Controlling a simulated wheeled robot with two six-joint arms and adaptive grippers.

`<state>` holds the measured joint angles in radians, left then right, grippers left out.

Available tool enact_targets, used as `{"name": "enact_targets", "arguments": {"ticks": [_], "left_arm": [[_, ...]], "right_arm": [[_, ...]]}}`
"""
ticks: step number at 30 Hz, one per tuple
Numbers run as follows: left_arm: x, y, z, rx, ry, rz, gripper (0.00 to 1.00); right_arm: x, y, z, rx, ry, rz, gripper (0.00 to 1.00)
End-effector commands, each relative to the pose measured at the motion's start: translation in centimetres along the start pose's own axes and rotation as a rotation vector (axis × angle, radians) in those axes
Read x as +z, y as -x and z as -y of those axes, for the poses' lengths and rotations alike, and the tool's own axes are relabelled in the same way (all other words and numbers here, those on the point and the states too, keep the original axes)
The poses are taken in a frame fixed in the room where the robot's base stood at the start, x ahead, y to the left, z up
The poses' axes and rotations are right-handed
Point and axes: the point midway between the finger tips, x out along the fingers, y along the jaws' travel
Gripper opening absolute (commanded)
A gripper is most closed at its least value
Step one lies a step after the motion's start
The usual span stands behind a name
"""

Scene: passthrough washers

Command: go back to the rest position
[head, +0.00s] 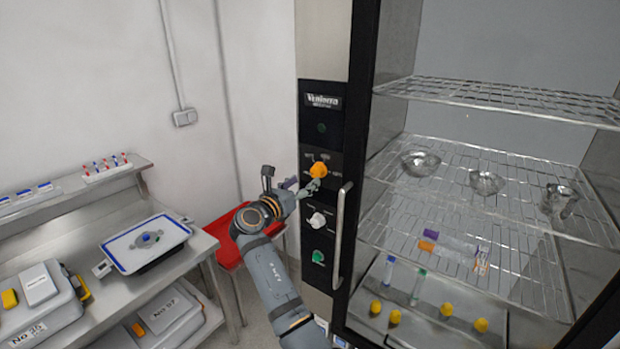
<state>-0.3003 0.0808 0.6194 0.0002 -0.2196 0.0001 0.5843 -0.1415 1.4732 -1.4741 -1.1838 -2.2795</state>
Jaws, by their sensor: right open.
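My right arm rises from the bottom middle of the head view. Its gripper (312,186) is open at the black control panel (322,130) of the tall washer cabinet. The fingertips are just below the orange knob (320,170); I cannot tell whether they touch it. A white knob (317,219) and a green button (318,256) are lower on the panel. My left gripper is not in view.
A vertical handle (338,238) stands out right of the panel. The cabinet's wire shelves (470,205) hold metal bowls and tubes. A red stool (228,240) is behind my arm. A steel bench (190,258) with a tray and cases is left.

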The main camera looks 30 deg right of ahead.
Motion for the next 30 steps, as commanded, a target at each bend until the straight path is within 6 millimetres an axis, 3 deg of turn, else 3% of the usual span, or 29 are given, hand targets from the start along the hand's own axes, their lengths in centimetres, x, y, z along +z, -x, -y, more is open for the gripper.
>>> {"name": "enact_targets", "arguments": {"ticks": [5,18,21,23,26,30], "left_arm": [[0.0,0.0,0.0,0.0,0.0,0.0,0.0],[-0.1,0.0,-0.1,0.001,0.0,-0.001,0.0],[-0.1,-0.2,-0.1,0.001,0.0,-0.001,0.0],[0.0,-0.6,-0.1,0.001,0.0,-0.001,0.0],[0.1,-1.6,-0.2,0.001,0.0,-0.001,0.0],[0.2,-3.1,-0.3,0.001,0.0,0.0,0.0]], "right_arm": [[0.0,1.6,0.0,-0.001,0.0,-0.001,0.61],[0.0,1.6,0.0,-0.001,0.001,0.0,0.61],[-1.1,1.6,-0.4,0.012,-0.005,-0.008,0.61],[-3.3,1.5,-1.4,0.042,-0.022,-0.029,0.61],[-9.9,1.5,-3.9,0.128,-0.091,-0.102,0.61],[-22.3,2.6,-6.9,0.242,-0.244,-0.281,0.61]]}}
